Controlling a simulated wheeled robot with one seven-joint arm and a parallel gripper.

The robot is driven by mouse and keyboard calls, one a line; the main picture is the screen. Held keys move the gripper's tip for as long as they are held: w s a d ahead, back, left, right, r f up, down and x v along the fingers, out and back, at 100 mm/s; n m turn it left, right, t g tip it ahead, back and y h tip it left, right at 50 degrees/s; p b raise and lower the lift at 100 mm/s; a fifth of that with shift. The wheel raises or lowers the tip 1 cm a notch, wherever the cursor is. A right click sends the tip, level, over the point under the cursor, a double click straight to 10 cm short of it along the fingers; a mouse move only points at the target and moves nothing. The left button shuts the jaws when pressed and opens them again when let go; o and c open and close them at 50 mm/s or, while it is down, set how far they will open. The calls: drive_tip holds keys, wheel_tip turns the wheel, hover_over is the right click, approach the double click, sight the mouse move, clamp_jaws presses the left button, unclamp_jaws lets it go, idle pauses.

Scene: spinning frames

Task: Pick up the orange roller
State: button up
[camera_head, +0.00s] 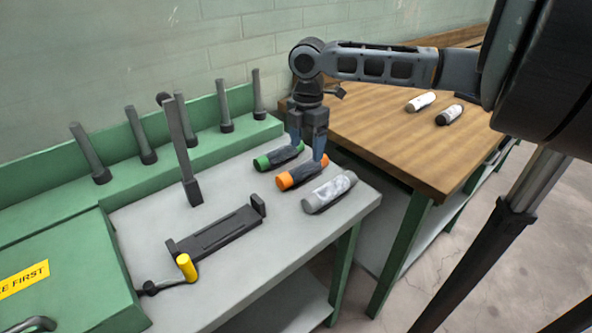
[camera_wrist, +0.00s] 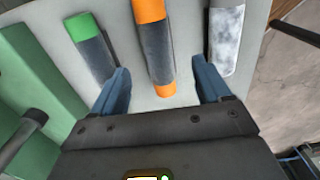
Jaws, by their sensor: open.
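The orange roller (camera_head: 302,173) lies on the light grey table, with orange ends and a dark grey middle. In the wrist view the orange roller (camera_wrist: 155,50) runs lengthwise between the fingers. My gripper (camera_head: 306,150) is open above it, fingers pointing down; in the wrist view my gripper (camera_wrist: 163,88) shows a blue finger on each side of the roller, with gaps. The fingers do not visibly grip it. In the head view one finger hides a little of the roller.
A green-ended roller (camera_head: 278,157) lies to the left and a grey-white roller (camera_head: 329,193) to the right, both close by. A black holder (camera_head: 215,234) with a yellow handle (camera_head: 187,267) and upright dark posts (camera_head: 183,150) stand left. A wooden table (camera_head: 400,130) holds two more rollers.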

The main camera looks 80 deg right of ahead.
sight(304, 164)
drive_tip(key=f, duration=0.2)
drive_tip(key=f+p, duration=0.1)
drive_tip(key=f, duration=0.4)
drive_tip(key=shift+w+f, duration=0.15)
drive_tip(key=shift+w, duration=0.1)
drive_tip(key=shift+c, duration=0.3)
drive_tip(key=c, duration=1.2)
drive_tip(key=shift+r+p, duration=0.2)
drive_tip(key=shift+p, duration=0.1)
